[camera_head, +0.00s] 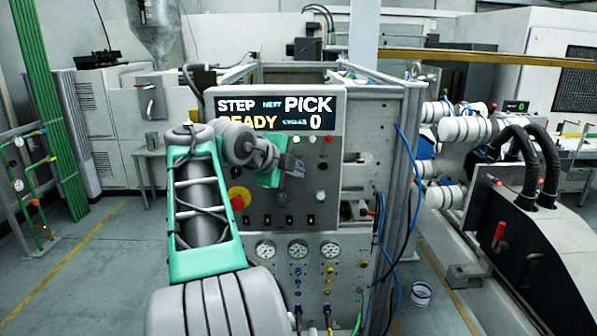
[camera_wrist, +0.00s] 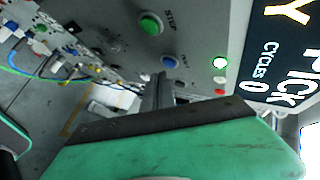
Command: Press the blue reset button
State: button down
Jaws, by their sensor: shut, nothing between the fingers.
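The blue button (camera_wrist: 170,62) sits on the grey control panel in the wrist view, just past the tips of my fingers, with small lettering beside it that is too blurred to read. In the head view I cannot make it out; my gripper and arm cover part of the panel. My gripper (camera_head: 294,168) is in front of the panel in the head view. In the wrist view my gripper (camera_wrist: 160,78) is shut and empty, with its fingertips close to the blue button. I cannot tell whether they touch it.
A green button (camera_wrist: 151,23) marked STEP is near the blue one, and a lit green lamp (camera_wrist: 220,62) lies to its right. The display (camera_head: 275,111) reads STEP, PICK and 0. A red knob on yellow (camera_head: 238,197) and several gauges (camera_head: 298,249) are also on the panel.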

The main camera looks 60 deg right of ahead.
jog(key=shift+a, duration=0.15)
jog(key=shift+s+a+b, duration=0.4)
jog(key=shift+a+b, duration=0.05)
jog(key=shift+a, duration=0.3)
jog(key=shift+s+a+b, duration=0.35)
jog(key=shift+a+b, duration=0.15)
jog(key=shift+a, duration=0.2)
jog(key=shift+s+a+b, duration=0.4)
jog(key=shift+a+b, duration=0.05)
jog(key=shift+a, duration=0.3)
